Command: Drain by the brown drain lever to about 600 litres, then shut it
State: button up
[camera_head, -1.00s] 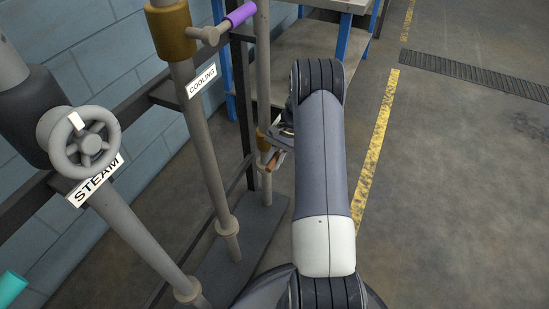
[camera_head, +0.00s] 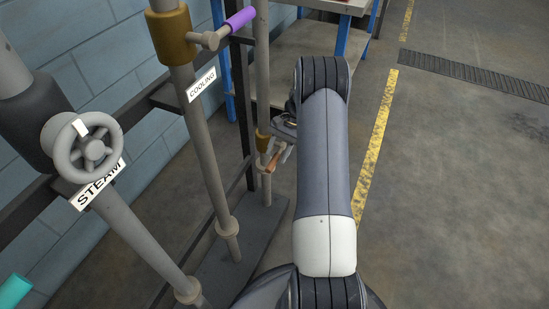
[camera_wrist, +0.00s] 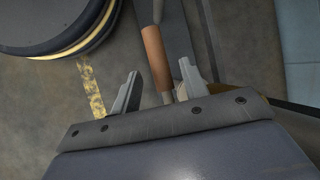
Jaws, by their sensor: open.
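The brown drain lever (camera_head: 273,162) sits low on the slim pipe (camera_head: 264,90) behind the cooling pipe, by a brass valve body (camera_head: 263,141). In the wrist view its brown sleeve (camera_wrist: 155,55) runs down from the top, with its near end between my fingers. My gripper (camera_wrist: 158,88) is open, one finger on each side of the lever, with a gap on the left; contact on the right is unclear. In the head view my gripper (camera_head: 284,145) is beside the lever, partly hidden by my arm. No litre reading shows.
A grey handwheel (camera_head: 90,146) with a STEAM sign (camera_head: 97,185) stands at left. The COOLING pipe (camera_head: 205,150) has a purple-handled valve (camera_head: 238,20). A blue-legged table (camera_head: 305,60) stands behind. Floor at right is clear. A round dark object (camera_wrist: 55,25) shows in the wrist view.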

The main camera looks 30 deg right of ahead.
aim_at(276, 158)
jog(key=p+v, duration=0.1)
jog(key=v, duration=0.6)
dwell(0.3)
jog(key=b+x, duration=0.3)
jog(key=x, duration=0.8)
jog(key=shift+f, duration=0.15)
jog(key=shift+f+t+h+b, duration=0.25)
jog(key=shift+t+h+b, duration=0.15)
jog(key=shift+h+b, duration=0.25)
jog(key=shift+r, duration=0.2)
